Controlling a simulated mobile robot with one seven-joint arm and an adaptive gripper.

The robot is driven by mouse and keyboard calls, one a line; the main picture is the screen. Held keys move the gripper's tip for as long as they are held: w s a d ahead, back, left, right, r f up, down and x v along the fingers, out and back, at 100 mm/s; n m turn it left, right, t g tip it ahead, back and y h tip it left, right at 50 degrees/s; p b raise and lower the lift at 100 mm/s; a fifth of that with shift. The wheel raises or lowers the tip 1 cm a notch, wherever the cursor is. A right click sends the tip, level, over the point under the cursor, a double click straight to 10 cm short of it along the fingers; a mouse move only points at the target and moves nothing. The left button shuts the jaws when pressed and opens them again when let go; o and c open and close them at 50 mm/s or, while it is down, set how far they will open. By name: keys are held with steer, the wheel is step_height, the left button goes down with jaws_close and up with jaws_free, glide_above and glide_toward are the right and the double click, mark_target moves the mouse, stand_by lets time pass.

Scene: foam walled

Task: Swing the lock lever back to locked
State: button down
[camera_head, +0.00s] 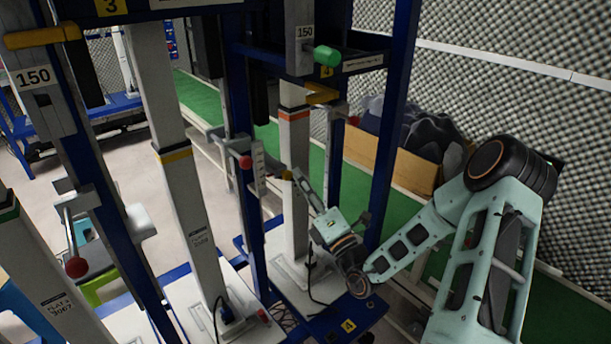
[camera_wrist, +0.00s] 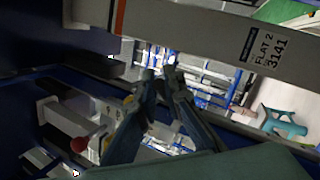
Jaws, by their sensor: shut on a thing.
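My gripper (camera_head: 300,184) reaches in from the right, low beside the grey column with the orange band (camera_head: 295,145). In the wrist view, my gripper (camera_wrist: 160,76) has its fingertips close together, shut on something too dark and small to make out. A small yellow piece (camera_head: 287,174) shows at the tips in the head view. Left of the gripper, a lever with a red knob (camera_head: 245,162) sits on a blue post; a red knob also shows in the wrist view (camera_wrist: 80,145), clear of the fingers. I cannot tell which lever is the task's lock lever.
More red-knobbed levers stand at the far left (camera_head: 76,267) and behind the column (camera_head: 353,120). A green handle (camera_head: 327,55) and a yellow handle (camera_head: 322,95) stick out above. Blue posts crowd the gripper. A cardboard box (camera_head: 390,167) stands behind.

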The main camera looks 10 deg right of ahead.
steer(key=shift+s+a+m+h+p, duration=0.1)
steer(key=shift+s+m+h+p, duration=0.25)
steer(key=shift+h, duration=0.45)
steer(key=shift+w, duration=0.15)
steer(key=c, duration=2)
jaws_free()
steer(key=shift+y+b, duration=0.35)
steer(key=shift+y, duration=0.05)
